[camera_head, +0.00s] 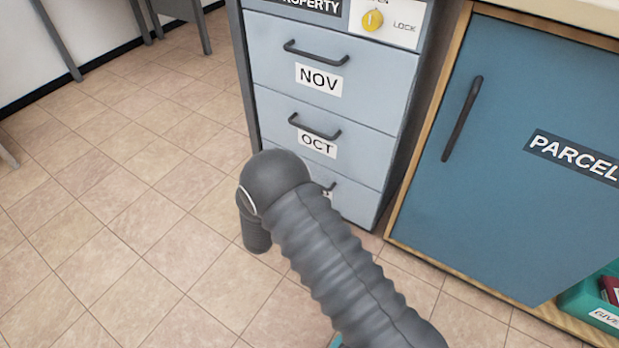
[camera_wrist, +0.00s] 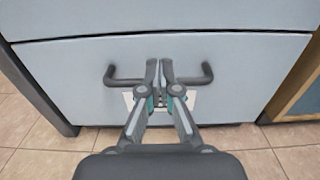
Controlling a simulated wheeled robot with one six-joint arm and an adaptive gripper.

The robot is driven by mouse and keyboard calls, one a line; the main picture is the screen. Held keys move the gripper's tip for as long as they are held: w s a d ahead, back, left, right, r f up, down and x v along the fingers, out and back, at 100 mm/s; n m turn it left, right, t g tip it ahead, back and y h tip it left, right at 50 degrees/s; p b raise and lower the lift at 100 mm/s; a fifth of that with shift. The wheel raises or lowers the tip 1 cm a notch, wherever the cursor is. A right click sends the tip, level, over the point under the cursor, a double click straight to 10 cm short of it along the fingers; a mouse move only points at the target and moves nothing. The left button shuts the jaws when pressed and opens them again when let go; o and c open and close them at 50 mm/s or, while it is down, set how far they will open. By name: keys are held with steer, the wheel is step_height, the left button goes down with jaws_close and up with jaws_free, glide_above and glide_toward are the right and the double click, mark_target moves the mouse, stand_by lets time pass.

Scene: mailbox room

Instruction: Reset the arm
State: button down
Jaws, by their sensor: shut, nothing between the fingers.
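My gripper (camera_wrist: 159,72) is shut and empty in the wrist view. Its fingertips are in front of the dark handle (camera_wrist: 197,78) of the lowest drawer (camera_wrist: 240,65), and they hide the middle of that handle. I cannot tell whether they touch it. In the head view my grey ribbed arm reaches toward the cabinet and covers much of the lowest drawer (camera_head: 352,200). My fingers are hidden there. The drawers labelled NOV (camera_head: 385,75) and OCT (camera_head: 365,150) look closed.
A yellow lock knob (camera_head: 372,21) is above the NOV drawer. A blue PARCEL door (camera_head: 500,190) with a dark handle (camera_head: 461,118) stands to the right. A green bin (camera_head: 585,300) is at the lower right. The tiled floor (camera_head: 110,230) at the left is clear.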

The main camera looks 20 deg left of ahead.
steer(key=s+a, duration=0.1)
steer(key=s, duration=0.8)
steer(key=shift+a+p, duration=0.15)
steer(key=shift+p, duration=0.15)
